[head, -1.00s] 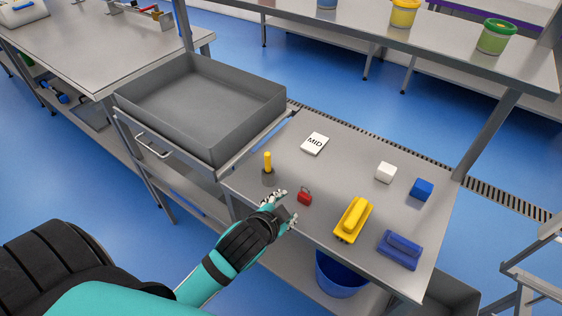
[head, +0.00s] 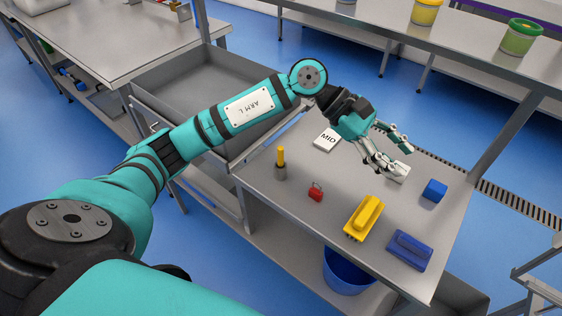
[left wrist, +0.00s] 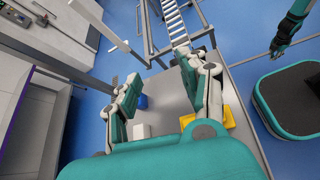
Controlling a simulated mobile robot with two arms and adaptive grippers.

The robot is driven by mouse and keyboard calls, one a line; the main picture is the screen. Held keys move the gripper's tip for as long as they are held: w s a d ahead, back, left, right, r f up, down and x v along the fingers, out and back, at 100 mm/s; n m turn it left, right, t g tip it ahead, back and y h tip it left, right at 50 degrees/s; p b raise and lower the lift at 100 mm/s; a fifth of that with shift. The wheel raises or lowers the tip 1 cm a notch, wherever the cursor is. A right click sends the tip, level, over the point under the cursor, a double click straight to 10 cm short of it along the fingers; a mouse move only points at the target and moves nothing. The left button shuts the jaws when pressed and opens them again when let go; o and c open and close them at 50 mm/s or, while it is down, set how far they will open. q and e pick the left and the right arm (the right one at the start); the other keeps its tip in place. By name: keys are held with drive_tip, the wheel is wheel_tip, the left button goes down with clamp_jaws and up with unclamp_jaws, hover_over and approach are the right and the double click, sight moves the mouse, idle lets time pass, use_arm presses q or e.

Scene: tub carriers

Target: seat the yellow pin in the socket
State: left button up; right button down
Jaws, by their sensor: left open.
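The yellow pin (head: 281,155) stands upright in a small grey round holder (head: 281,172) near the left edge of the steel table (head: 300,205) in the head view. The holder looks like a socket, but how deep the pin sits cannot be told. My left gripper (head: 403,160) is open and reaches over the table's far side, well to the right of the pin, close to a white block (head: 399,174). In the left wrist view the open fingers (left wrist: 158,66) have nothing between them. The pin is not visible there. My right gripper (left wrist: 278,46) shows small at the upper right.
A MID card (head: 327,139), red padlock-like item (head: 316,191), yellow handled block (head: 363,217), blue handled block (head: 409,250) and blue cube (head: 434,190) lie on the table. A grey tray (head: 150,118) adjoins at left. A blue bucket (head: 346,272) is below.

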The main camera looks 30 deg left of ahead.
use_arm(q)
drive_tip(key=w+a+f+m+y, duration=0.25)
drive_tip(key=a+y, duration=0.45)
drive_tip(key=a, duration=0.7)
wheel_tip(320, 180, up, 4)
drive_tip(key=g+y, duration=0.1)
drive_tip(key=y, duration=0.4)
hover_over(281, 148)
drive_tip(key=f+p, duration=0.1)
drive_tip(key=f, duration=0.3)
drive_tip(key=f+p, duration=0.1)
drive_tip(key=f, duration=0.3)
drive_tip(key=f+p, duration=0.1)
drive_tip(key=f, duration=0.3)
drive_tip(key=shift+w+a+f+p, duration=0.25)
drive_tip(key=shift+a+f+p, duration=0.05)
drive_tip(key=f, duration=0.1)
drive_tip(key=f+p, duration=0.2)
drive_tip(key=shift+s+d+f+n, duration=0.25)
drive_tip(key=shift+d, duration=0.05)
drive_tip(key=shift+f, duration=0.55)
clamp_jaws()
